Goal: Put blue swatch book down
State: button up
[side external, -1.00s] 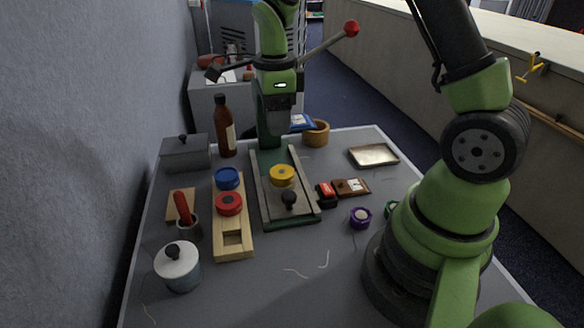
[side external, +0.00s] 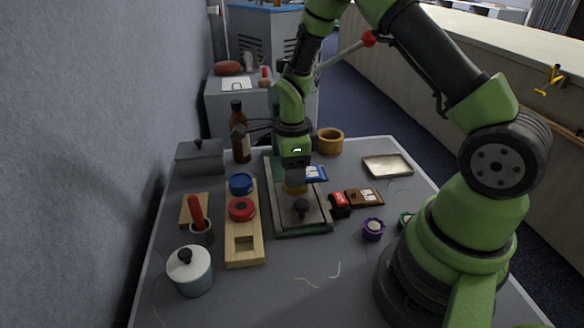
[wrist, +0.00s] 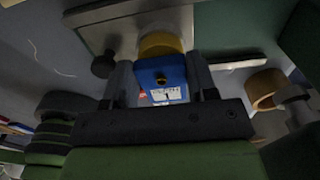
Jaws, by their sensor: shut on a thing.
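The blue swatch book (side external: 316,173) is held in my gripper (side external: 297,177), over the far part of the green-based tray with metal rails (side external: 318,227). In the wrist view the book (wrist: 162,72) sits between the two fingers (wrist: 162,85), with a white label and a dark hole on its face. In the wrist view the yellow disc (wrist: 160,44) shows just beyond the book. I cannot tell whether the book touches the disc or the tray.
A wooden bowl (side external: 331,136) and brown bottle (side external: 241,145) stand behind.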

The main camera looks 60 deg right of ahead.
jog(key=shift+f, duration=0.15)
jog(key=o, duration=0.9)
